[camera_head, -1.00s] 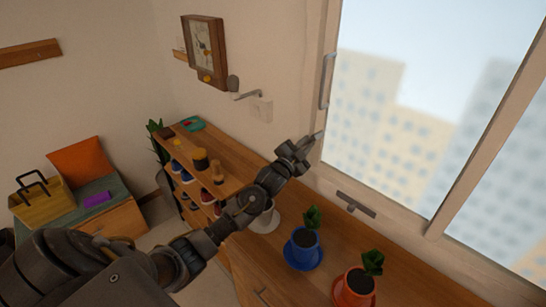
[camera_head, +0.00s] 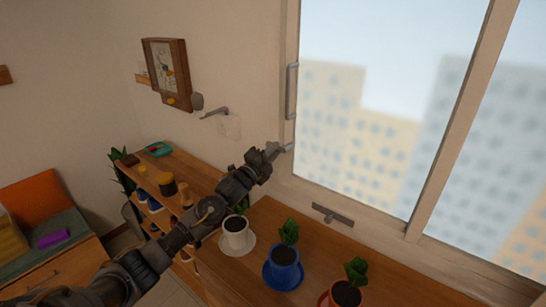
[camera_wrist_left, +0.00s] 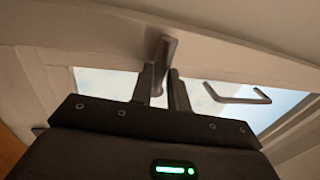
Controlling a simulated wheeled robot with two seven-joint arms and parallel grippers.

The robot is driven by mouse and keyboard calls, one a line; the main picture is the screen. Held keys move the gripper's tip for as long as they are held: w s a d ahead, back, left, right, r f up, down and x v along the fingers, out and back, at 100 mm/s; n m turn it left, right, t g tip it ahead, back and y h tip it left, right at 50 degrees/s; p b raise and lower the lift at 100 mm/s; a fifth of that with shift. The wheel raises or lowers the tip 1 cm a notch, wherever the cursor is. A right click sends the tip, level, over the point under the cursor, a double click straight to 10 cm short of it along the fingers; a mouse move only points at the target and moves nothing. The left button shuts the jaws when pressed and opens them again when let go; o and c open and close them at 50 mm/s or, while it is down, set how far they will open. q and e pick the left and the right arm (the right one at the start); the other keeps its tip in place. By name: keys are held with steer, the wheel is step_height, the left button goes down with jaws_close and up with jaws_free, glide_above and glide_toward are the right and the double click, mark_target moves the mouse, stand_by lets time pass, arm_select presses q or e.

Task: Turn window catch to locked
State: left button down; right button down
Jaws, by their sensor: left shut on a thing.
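The window catch (camera_head: 287,147) is a small grey lever on the left window frame, below the long pull handle (camera_head: 291,90). My left gripper (camera_head: 274,150) reaches it from the left, with its tips at the lever. In the left wrist view the catch (camera_wrist_left: 166,50) stands out from the pale frame, its end between the fingers of my left gripper (camera_wrist_left: 161,88). The gripper is shut on the catch. The fingers hide part of the lever, and its exact turn is hard to read. My right gripper is not in view.
A grey T-shaped fitting (camera_head: 333,215) sits on the lower window frame. Potted plants in white (camera_head: 236,235), blue (camera_head: 284,272) and red (camera_head: 345,295) pots stand on the wooden counter below my arm. A wall hook (camera_head: 214,112) and a framed clock (camera_head: 166,72) are at left.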

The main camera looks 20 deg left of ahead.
arm_select(q)
steer(key=shift+a+r+m, duration=0.1)
steer(key=shift+r+m, duration=0.1)
steer(key=shift+m, duration=0.2)
steer(key=c, duration=1.3)
jaws_free()
steer(key=shift+c, duration=0.2)
steer(key=shift+f, duration=0.1)
steer(key=b+v, duration=0.3)
steer(key=v, duration=0.7)
steer(key=shift+s, duration=0.35)
steer(key=shift+f, duration=0.15)
